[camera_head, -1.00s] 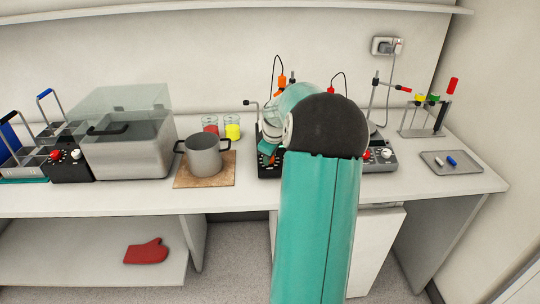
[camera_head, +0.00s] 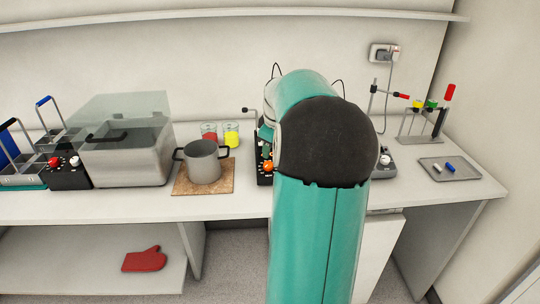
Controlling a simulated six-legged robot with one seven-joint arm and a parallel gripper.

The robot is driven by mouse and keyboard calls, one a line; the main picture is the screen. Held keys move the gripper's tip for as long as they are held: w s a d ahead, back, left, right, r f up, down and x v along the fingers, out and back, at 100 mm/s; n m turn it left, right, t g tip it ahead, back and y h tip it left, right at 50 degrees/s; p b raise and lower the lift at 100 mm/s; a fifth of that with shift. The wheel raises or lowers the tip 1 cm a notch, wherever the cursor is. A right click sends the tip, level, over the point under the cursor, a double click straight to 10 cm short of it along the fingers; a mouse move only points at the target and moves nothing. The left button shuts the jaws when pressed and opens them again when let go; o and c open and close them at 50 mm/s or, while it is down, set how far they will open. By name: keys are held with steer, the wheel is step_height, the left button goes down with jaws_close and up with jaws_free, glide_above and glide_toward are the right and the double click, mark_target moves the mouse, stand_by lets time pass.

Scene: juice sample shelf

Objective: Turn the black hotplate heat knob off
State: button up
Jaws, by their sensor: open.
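The black hotplate (camera_head: 262,177) stands on the bench, mostly hidden behind my teal arm. Only its left edge shows, with an orange-red knob (camera_head: 268,166) on its front. My gripper (camera_head: 266,148) is open and mostly hidden behind my arm. A small teal part of it shows just above the orange-red knob. I cannot tell whether its fingers touch a knob.
A grey pot (camera_head: 204,163) sits on a brown board (camera_head: 222,186) to the left, with red (camera_head: 209,138) and yellow (camera_head: 232,140) beakers behind. A lidded steel bath (camera_head: 128,162) stands further left. A grey device (camera_head: 386,160) and a tray (camera_head: 449,175) stand right.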

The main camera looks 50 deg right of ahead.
steer(key=v, duration=0.3)
steer(key=shift+a+r, duration=0.1)
steer(key=shift+r, duration=0.3)
